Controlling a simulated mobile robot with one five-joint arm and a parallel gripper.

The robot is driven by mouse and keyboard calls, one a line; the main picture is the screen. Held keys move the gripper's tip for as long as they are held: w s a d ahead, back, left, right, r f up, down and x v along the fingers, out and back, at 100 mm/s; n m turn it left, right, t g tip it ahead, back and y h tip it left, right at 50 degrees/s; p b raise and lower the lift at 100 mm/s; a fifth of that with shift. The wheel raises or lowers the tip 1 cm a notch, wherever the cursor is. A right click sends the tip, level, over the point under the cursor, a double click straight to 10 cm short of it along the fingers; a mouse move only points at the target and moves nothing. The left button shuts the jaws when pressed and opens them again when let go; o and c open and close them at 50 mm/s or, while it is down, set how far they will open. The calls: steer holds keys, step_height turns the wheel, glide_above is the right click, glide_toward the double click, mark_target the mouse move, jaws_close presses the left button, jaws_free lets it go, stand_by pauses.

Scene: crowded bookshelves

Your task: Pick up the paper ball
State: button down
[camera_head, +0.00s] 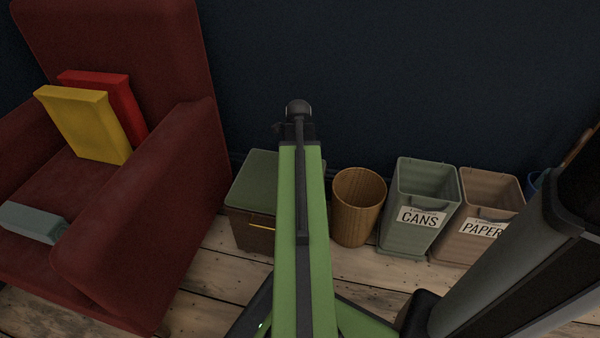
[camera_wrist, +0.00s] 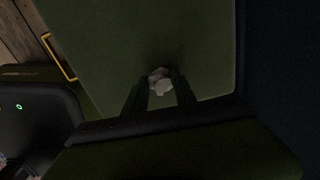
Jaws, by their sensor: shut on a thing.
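A small crumpled white paper ball (camera_wrist: 160,84) is between the fingertips of my gripper (camera_wrist: 159,90) in the wrist view. The fingers are shut on it. Behind the ball is the green top of a low box (camera_wrist: 200,35), which also shows in the head view (camera_head: 256,172). I cannot tell how far the ball is above that top. In the head view my green arm reaches over the box and hides part of it. The ball and the fingertips are not visible there.
A red armchair (camera_head: 160,200) with several box-like objects on its seat stands at left. A wicker basket (camera_head: 357,215), a grey-green CANS bin (camera_head: 415,235) and a brown PAPER bin (camera_head: 480,245) stand right of the box. A dark wall (camera_head: 420,70) is behind. Wooden floor (camera_head: 365,275) lies in front.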

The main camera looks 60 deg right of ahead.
steer(key=r+p, duration=0.5)
steer(key=shift+s+r, duration=0.15)
steer(key=shift+s, duration=0.1)
steer(key=s+d+r+p, duration=0.2)
steer(key=s+r+p, duration=0.3)
steer(key=s, duration=0.6)
steer(key=shift+d+r+p, duration=0.2)
steer(key=shift+r+p, duration=0.15)
steer(key=shift+p, duration=0.1)
